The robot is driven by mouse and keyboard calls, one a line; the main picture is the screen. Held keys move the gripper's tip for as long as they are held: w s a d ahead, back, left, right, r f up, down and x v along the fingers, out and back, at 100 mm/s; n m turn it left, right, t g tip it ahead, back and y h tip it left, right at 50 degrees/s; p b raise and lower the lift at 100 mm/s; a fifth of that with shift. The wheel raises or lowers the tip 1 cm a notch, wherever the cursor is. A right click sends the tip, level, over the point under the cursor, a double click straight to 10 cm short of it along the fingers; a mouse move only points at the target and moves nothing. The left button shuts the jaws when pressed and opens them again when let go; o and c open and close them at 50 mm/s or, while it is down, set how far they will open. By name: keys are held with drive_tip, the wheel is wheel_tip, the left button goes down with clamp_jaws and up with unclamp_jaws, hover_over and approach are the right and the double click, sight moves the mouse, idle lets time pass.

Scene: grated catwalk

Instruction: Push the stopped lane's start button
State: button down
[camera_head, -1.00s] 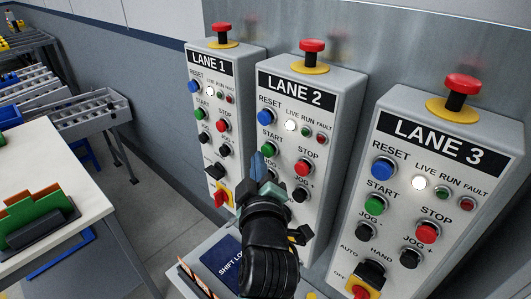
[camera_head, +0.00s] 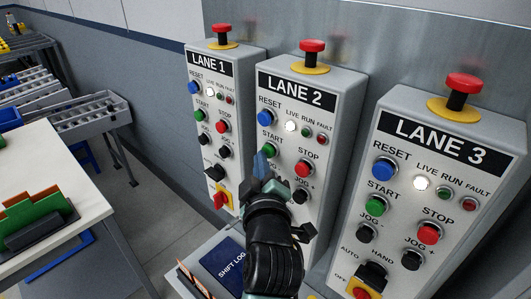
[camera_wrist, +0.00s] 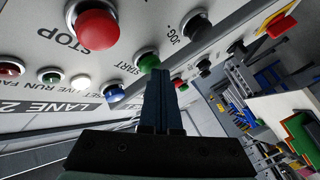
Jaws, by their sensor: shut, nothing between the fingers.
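Three grey panels stand in a row: Lane 1 (camera_head: 209,68), Lane 2 (camera_head: 300,78) and Lane 3 (camera_head: 432,140). Each has a green START button: Lane 1 START (camera_head: 200,116), Lane 2 START (camera_head: 270,150) and Lane 3 START (camera_head: 376,205). Each shows a bright white LIVE lamp; the RUN and FAULT lamps look dim, so I cannot tell which lane is stopped. My gripper (camera_head: 260,162) is shut and empty, in front of Lane 2, just below its START button in the head view. In the wrist view the fingertips (camera_wrist: 158,75) are close below the green START button (camera_wrist: 149,62); contact is unclear.
Lane 2's red STOP button (camera_head: 304,168) and black JOG+ knob (camera_head: 299,195) are close to my gripper. Red mushroom buttons top the panels. A blue shift log (camera_head: 225,262) lies below. A white table (camera_head: 70,180) and roller conveyors (camera_head: 95,112) are at left.

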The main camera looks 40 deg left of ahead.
drive_tip(key=shift+w+b, duration=0.3)
drive_tip(key=shift+w, duration=0.25)
drive_tip(key=shift+s, duration=0.1)
idle(0.5)
drive_tip(key=shift+s+p, duration=0.3)
drive_tip(key=shift+s, duration=0.85)
drive_tip(key=shift+s+a+p, duration=0.15)
drive_tip(key=shift+s+p, duration=0.1)
drive_tip(key=shift+s, duration=1)
drive_tip(key=shift+s+a+p, duration=0.1)
drive_tip(key=shift+s+p, duration=0.15)
drive_tip(key=shift+s, duration=1)
